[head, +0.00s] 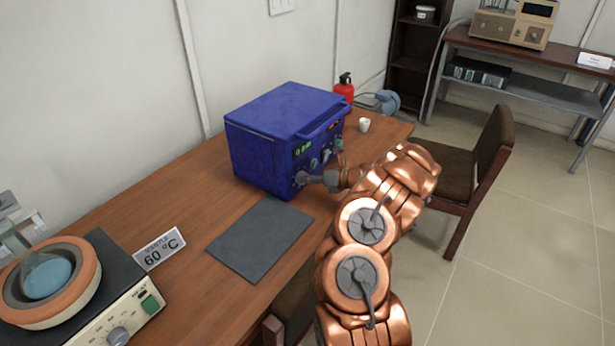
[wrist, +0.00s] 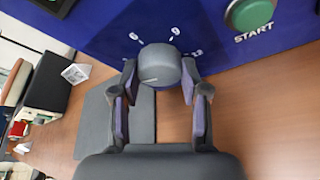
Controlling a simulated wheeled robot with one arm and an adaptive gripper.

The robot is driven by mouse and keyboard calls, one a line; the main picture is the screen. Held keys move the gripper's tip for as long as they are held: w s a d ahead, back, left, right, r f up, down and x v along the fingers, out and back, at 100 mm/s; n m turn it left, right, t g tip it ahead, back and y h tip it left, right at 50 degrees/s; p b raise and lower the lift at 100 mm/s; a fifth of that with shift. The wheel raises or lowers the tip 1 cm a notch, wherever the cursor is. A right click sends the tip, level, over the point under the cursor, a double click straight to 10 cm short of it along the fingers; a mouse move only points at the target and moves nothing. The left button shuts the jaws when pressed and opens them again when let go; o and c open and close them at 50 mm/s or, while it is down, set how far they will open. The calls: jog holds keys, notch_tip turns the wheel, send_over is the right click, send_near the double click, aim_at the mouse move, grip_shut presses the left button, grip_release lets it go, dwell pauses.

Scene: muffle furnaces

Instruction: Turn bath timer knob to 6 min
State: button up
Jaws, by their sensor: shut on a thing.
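The timer knob (wrist: 158,66) is a round grey knob on the front of the blue box (head: 275,130). In the wrist view a light mark on its face points left and slightly down. Around it are white ticks and numbers: 6 at upper left, 9 at upper right and what looks like 12 at right. The mark is away from the 6. My gripper (wrist: 160,97) has one finger on each side of the knob and is shut on it. In the head view my gripper (head: 317,180) meets the lower part of the box's front; the knob is partly hidden there.
A green START button (wrist: 249,13) is right of the knob. A dark mat (head: 260,238) lies before the box. A heating unit (head: 115,305) with a "60 °C" sign (head: 160,248) stands at left.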

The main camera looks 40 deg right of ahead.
aim_at(298, 155)
jog(key=shift+d, duration=0.1)
dwell(0.4)
jog(key=o, duration=1.1)
jog(key=shift+o, duration=0.2)
jog(key=shift+r, duration=5)
